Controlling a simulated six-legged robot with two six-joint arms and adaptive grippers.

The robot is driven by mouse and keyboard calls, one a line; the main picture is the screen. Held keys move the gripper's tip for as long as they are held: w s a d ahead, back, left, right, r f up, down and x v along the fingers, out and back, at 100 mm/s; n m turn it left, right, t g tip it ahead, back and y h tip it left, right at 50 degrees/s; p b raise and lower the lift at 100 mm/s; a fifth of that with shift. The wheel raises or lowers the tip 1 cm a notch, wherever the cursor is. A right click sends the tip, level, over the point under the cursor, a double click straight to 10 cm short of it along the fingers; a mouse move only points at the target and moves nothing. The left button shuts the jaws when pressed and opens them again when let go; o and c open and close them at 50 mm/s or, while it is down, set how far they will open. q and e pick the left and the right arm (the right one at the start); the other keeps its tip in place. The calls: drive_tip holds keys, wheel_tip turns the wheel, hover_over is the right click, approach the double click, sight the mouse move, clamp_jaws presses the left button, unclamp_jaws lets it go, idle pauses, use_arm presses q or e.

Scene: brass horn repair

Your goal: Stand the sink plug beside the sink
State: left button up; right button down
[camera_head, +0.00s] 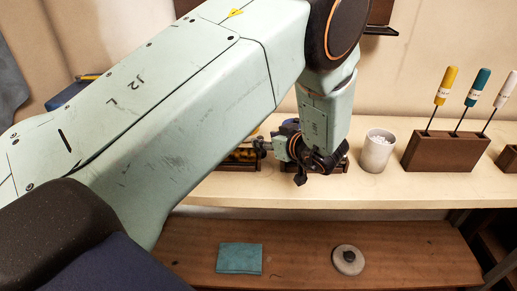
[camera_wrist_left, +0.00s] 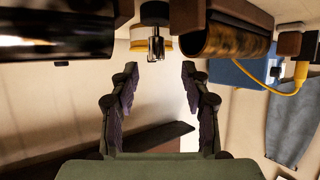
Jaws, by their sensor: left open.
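No sink shows in either view. A round pale grey disc with a dark knob (camera_head: 348,260) lies on the lower wooden shelf; it may be the sink plug, but I cannot be sure. My left gripper (camera_head: 262,146) is over the bench, far above and left of the disc, and mostly hidden by its own wrist. In the left wrist view the gripper (camera_wrist_left: 158,75) is open, with nothing between its fingers. A dark-topped metal piece (camera_wrist_left: 155,45) stands just beyond the fingertips, apart from them. My right gripper is not in view.
A folded teal cloth (camera_head: 239,258) lies on the lower shelf (camera_head: 430,262). On the bench (camera_head: 390,193) stand a white cup (camera_head: 378,150) and a brown block with screwdrivers (camera_head: 445,152). A brass-and-dark cylinder (camera_wrist_left: 225,38) is close beside the gripper. The bench front is clear.

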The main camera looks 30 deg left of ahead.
sight(261, 138)
use_arm(q)
drive_tip(key=x, duration=0.5)
drive_tip(key=shift+w+d+f+b, duration=0.1)
drive_tip(key=shift+w+f+b, duration=0.15)
drive_tip(key=shift+w+b, duration=0.05)
drive_tip(key=shift+s+r, duration=0.25)
drive_tip(key=shift+c, duration=0.4)
drive_tip(key=shift+w+f, duration=0.2)
drive_tip(key=shift+w, duration=0.05)
drive_tip(key=c, duration=0.5)
drive_tip(key=shift+s+r, duration=0.15)
drive_tip(key=shift+s, duration=0.05)
clamp_jaws()
drive_tip(key=shift+w, duration=0.15)
